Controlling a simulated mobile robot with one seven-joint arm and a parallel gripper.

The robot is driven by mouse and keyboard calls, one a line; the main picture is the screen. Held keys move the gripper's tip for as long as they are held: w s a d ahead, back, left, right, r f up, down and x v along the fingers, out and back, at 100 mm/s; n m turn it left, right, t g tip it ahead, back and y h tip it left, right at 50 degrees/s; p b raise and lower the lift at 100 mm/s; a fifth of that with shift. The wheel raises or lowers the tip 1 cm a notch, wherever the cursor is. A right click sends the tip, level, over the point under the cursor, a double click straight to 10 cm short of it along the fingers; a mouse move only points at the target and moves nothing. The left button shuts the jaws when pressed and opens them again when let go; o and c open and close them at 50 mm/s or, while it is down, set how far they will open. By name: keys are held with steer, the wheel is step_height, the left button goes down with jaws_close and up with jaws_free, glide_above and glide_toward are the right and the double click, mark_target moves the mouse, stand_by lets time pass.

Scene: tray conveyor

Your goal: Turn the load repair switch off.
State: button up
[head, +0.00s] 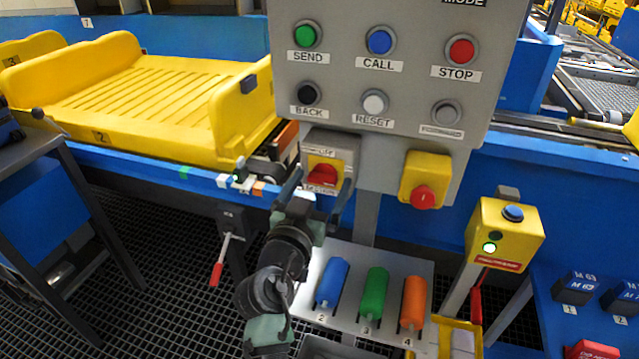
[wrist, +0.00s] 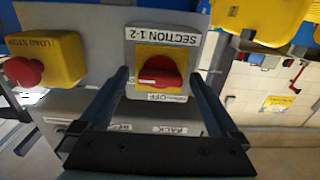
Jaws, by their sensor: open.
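The switch is a red rotary knob (head: 322,174) on a yellow plate, in a grey box below the push-button panel. In the wrist view the red knob (wrist: 160,70) lies between my fingers, its grip bar roughly crosswise with a pale mark toward the left. The labels there read "SECTION 1-2" and, in part, "OFF"; the rest is too blurred. My gripper (head: 322,182) is open and faces the switch box. In the wrist view the fingers of my gripper (wrist: 160,76) stand apart on either side of the yellow plate. I cannot tell the remaining distance to the knob.
A yellow load stop box (head: 425,179) with a red button stands close beside the switch, also in the wrist view (wrist: 45,62). The button panel (head: 405,35) is above. Blue, green and orange handles (head: 375,293) stand on a plate below. A yellow tray (head: 140,95) lies left.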

steer(key=c, duration=1.4)
steer(key=shift+o, duration=0.2)
steer(key=n, duration=0.4)
steer(key=shift+n, duration=0.4)
steer(key=n, duration=0.4)
steer(key=shift+n+p, duration=0.3)
steer(key=shift+p, duration=0.1)
steer(key=n+p, duration=0.1)
steer(key=n, duration=0.3)
steer(key=shift+n+p, duration=1)
steer(key=shift+n, duration=1.3)
